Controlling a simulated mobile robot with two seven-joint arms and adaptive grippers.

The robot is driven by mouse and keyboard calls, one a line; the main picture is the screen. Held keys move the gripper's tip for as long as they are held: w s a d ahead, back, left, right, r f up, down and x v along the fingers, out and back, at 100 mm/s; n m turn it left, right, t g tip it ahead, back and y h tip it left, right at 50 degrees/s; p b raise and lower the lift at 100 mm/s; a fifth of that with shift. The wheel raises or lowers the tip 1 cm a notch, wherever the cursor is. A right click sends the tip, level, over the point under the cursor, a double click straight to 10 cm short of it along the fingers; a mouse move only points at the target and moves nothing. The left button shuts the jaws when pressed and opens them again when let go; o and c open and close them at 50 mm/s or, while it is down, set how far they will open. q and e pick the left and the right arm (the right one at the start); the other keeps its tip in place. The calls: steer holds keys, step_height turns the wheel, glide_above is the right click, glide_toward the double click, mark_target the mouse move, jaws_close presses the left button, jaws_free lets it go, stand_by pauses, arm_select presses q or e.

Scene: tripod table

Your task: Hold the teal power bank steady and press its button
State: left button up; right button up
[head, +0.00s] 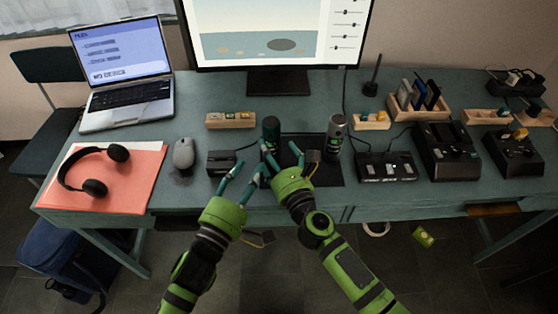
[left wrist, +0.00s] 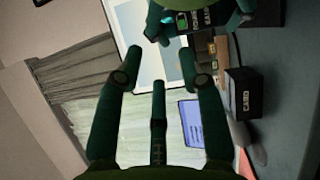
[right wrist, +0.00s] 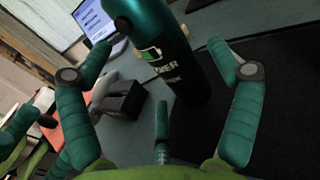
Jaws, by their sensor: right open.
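The teal power bank (head: 271,128) is an upright cylinder on the dark mat. In the right wrist view its teal body (right wrist: 155,55) carries a green battery icon and lettering. A dark round spot shows at its upper left edge; I cannot tell if that is the button. My right gripper (head: 281,150) is open just in front of it. The power bank stands between its spread fingers (right wrist: 160,75), with no clear grip. My left gripper (head: 246,174) is open and empty, lower left of the power bank. In the left wrist view its fingers (left wrist: 160,78) are spread.
A grey cylinder (head: 335,134) stands right of the power bank on the mat (head: 330,172). A black box (head: 221,163) and a mouse (head: 183,154) are to the left. A black keyed device (head: 386,167) is to the right. The monitor (head: 276,82) stands behind.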

mark_target(271, 149)
steer(key=shift+x, duration=1.95)
steer(key=c, duration=1.6)
arm_select(q)
jaws_close()
arm_select(e)
steer(key=shift+c, duration=0.2)
